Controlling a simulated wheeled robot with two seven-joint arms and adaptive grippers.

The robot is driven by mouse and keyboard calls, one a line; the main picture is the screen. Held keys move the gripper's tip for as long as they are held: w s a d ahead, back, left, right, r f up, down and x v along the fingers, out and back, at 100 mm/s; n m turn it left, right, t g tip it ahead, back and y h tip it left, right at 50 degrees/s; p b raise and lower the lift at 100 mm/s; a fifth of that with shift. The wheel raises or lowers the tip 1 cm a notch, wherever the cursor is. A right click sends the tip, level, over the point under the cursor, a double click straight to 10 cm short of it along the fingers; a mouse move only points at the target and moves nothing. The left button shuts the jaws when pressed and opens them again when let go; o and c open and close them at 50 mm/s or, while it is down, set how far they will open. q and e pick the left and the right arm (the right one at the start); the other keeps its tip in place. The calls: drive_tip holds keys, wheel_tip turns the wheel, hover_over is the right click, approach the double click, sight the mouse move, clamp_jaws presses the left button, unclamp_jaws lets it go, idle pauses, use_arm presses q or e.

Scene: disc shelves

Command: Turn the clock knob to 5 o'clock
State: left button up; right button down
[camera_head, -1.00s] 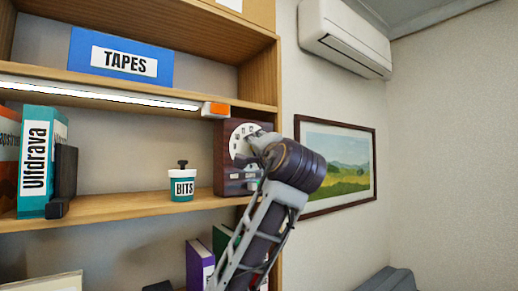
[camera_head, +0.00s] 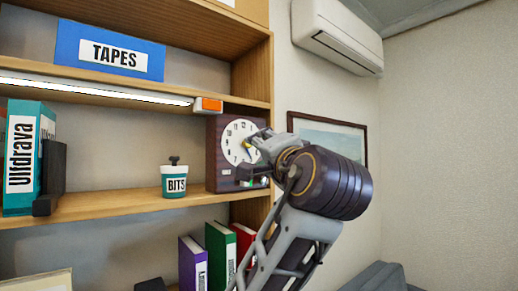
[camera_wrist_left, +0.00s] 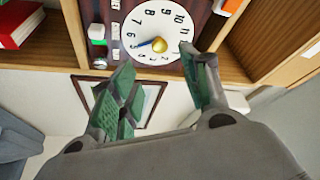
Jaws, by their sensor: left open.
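The clock (camera_head: 222,172) is a dark brown box with a white numbered dial (camera_head: 233,133), standing on the middle shelf at its right end. In the left wrist view the dial (camera_wrist_left: 140,12) appears turned round. The gold knob (camera_wrist_left: 159,44) sits at its centre, with a blue pointer reaching left, roughly toward the 4 to 5 side; the exact mark is too small to read. My left gripper (camera_head: 254,148) is at the dial's right side in the head view. It is open and empty, its fingertips (camera_wrist_left: 158,60) either side of and just short of the knob. My right gripper is not in view.
A BITS cup (camera_head: 174,182) stands left of the clock, with a teal book (camera_head: 22,160) farther left. An orange-ended light strip (camera_head: 208,104) runs above. Binders (camera_head: 220,245) stand below. A picture (camera_head: 330,130) hangs on the right wall.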

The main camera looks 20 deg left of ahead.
use_arm(q)
drive_tip(key=shift+s+d+f, duration=0.15)
drive_tip(key=shift+s+d, duration=0.25)
drive_tip(key=shift+s, duration=0.2)
idle(0.3)
